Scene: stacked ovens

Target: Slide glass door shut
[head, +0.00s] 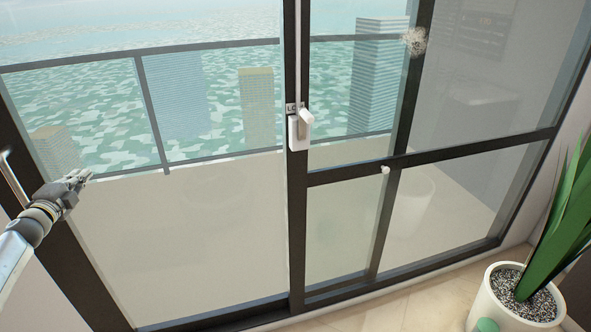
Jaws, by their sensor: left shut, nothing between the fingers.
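The glass door (296,220) has a dark frame and stands in the middle of the head view. A white latch handle (299,130) is on its upright stile, with a small label above it. A second dark upright (390,215) shows behind the glass to the right, so two panels seem to overlap there. I cannot tell whether glass fills the wide area left of the stile. My left gripper (84,177) is shut and empty at the left, near the left dark frame and well apart from the latch handle. My right gripper is out of view.
A white pot (490,306) with a tall green plant (562,225) stands at the lower right, near the door's right end. A metal handle (13,180) is at the left edge. A balcony railing (220,46) and tall buildings show outside. Tiled floor (405,312) is clear in front.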

